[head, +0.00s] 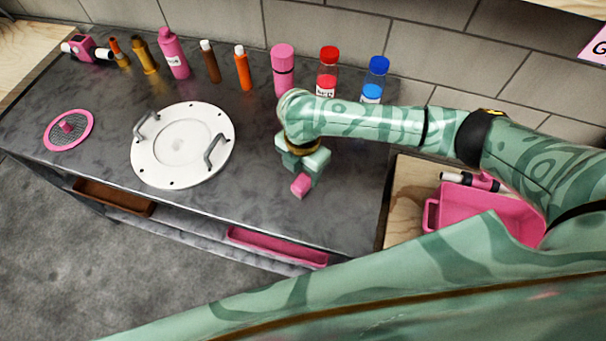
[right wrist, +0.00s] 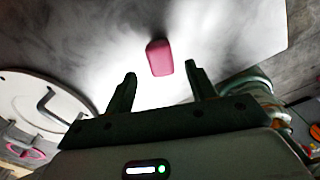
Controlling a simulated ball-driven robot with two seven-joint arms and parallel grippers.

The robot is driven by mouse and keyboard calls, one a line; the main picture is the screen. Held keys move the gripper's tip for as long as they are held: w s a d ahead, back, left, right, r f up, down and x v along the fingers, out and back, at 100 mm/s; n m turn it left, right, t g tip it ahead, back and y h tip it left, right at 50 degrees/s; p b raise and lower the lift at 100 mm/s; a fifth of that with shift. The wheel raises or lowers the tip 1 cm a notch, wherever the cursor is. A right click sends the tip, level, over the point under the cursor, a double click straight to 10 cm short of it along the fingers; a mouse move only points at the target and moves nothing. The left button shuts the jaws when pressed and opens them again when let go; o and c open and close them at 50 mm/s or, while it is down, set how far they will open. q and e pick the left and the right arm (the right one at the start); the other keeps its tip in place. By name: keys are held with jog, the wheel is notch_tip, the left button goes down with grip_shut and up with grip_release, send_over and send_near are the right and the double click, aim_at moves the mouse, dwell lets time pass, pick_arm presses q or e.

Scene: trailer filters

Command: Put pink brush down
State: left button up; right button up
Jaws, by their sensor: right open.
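The pink brush (head: 301,186) shows as a small pink block on the dark counter (head: 290,222), close to its front edge. My right gripper (head: 303,166) is just above and behind it, partly covering it. In the right wrist view the brush (right wrist: 159,57) sits just beyond the open fingertips (right wrist: 160,72), in line with the gap between them. Neither finger is seen touching it. I cannot tell from these frames whether part of the brush is hidden under the gripper. My left gripper is not in view.
A round white lid with two handles (head: 180,150) lies left of the gripper. A pink mesh disc (head: 68,130) is farther left. Several bottles, including a red-capped one (head: 328,70), line the wall. A pink bin (head: 485,212) stands at the right. Counter around the brush is clear.

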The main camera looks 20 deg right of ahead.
aim_at(303, 181)
notch_tip(303, 181, up, 6)
jog(key=p, duration=0.2)
jog(key=shift+r, duration=0.25)
